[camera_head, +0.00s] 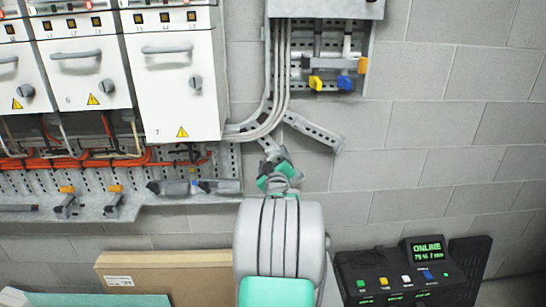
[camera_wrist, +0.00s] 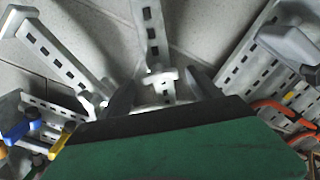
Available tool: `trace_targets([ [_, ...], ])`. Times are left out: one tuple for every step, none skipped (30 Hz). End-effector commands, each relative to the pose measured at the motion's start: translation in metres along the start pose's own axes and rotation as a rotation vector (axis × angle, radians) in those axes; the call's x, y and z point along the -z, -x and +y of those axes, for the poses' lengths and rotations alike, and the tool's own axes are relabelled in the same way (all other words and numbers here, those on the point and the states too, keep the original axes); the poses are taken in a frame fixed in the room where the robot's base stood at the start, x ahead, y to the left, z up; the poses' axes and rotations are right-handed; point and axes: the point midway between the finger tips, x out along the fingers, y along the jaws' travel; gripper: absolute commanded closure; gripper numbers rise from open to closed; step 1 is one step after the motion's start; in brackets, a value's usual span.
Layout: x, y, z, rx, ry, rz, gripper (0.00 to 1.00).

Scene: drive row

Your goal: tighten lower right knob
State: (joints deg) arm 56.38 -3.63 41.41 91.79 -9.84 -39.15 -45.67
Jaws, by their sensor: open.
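Round grey knobs sit on the white drive cabinets in the head view. The rightmost knob (camera_head: 195,83) is at the lower right of the cabinet marked 7 (camera_head: 180,105). The other knobs are on the middle cabinet (camera_head: 109,85) and the left cabinet (camera_head: 26,91). My gripper (camera_head: 275,160) is below and right of cabinet 7, in front of the wall, apart from every knob. In the wrist view, the two dark fingers of my gripper (camera_wrist: 163,90) stand apart with nothing held between them. I cannot make out a knob in the wrist view.
Slotted metal struts (camera_head: 313,131) and grey conduits (camera_head: 277,95) are close around my gripper. A yellow handle (camera_head: 315,83) and a blue handle (camera_head: 345,83) hang upper right. Orange cables (camera_head: 75,158) run above a tool shelf (camera_head: 150,200). A cardboard box (camera_head: 190,280) and black console (camera_head: 400,275) stand below.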

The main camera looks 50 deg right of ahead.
Motion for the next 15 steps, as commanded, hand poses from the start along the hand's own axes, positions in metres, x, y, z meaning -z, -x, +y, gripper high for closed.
trace_targets([
  [0.0004,-0.0061,0.0,0.001,0.0,-0.001,0.27],
  [0.0004,-0.0089,-0.0001,0.001,-0.001,0.0,0.27],
  [0.0001,-0.0115,-0.0003,0.001,-0.001,0.0,0.27],
  [0.0002,-0.0128,-0.0003,0.001,-0.001,0.0,0.27],
  [0.0003,-0.0137,-0.0003,0.001,-0.001,0.0,0.27],
  [0.0004,-0.0142,-0.0003,0.0,-0.001,0.0,0.27],
  [0.0004,-0.0143,-0.0003,0.0,-0.001,0.001,0.27],
  [0.0004,-0.0143,-0.0003,0.0,-0.002,0.001,0.27],
  [0.0004,-0.0141,-0.0004,0.0,-0.002,0.001,0.27],
  [0.0004,-0.0141,-0.0004,0.0,-0.002,0.001,0.27],
  [0.0004,-0.014,-0.0004,0.0,-0.002,0.001,0.27],
  [0.0004,-0.014,-0.0004,0.0,-0.002,0.001,0.3],
  [0.0004,-0.0139,-0.0004,0.001,-0.002,0.001,0.32],
  [0.0004,-0.0139,-0.0004,0.001,-0.002,0.001,0.35],
  [0.0004,-0.0139,-0.0004,0.001,-0.002,0.001,0.38],
])
